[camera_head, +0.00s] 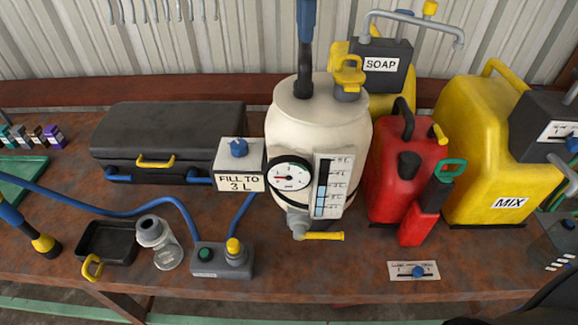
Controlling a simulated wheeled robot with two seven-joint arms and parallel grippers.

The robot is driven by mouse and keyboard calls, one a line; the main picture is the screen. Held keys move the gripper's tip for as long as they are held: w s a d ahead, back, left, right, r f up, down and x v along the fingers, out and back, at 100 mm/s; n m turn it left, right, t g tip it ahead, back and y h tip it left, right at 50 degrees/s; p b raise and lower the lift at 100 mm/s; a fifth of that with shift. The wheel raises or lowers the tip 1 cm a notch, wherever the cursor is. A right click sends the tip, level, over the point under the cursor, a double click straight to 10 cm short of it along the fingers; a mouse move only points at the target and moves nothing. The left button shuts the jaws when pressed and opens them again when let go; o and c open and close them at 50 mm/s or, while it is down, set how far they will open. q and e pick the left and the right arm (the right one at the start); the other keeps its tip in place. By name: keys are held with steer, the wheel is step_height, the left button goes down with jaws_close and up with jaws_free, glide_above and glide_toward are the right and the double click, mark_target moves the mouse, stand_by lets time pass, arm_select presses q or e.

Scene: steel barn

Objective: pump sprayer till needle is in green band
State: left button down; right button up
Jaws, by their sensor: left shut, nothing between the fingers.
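The sprayer is a cream tank (285,125) standing upright at the middle of the bench. Its pump handle (306,20), blue above a black shaft, rises from the lid and is cut off by the top edge. A round white gauge (289,176) with a thin red needle faces me. The needle points left; the gauge is too small to tell which band it is in. A level scale (325,187) with light blue in its lower part is beside the gauge. I cannot make out the fingers of my left gripper, and my right gripper does not show. No gripper is seen touching the pump handle.
A red can (392,185) and yellow MIX jug (480,125) stand close on the right. A FILL TO 3 L box (240,155), black case (165,130), clear bottle (166,252) and grey hose box (220,264) are left. A blue, yellow-ended wand (14,217) is at the left edge.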

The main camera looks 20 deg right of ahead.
arm_select(q)
steer(key=shift+f, duration=0.2)
steer(key=shift+r, duration=1.1)
step_height(320, 180, up, 5)
steer(key=shift+r+p, duration=0.15)
steer(key=shift+p, duration=0.4)
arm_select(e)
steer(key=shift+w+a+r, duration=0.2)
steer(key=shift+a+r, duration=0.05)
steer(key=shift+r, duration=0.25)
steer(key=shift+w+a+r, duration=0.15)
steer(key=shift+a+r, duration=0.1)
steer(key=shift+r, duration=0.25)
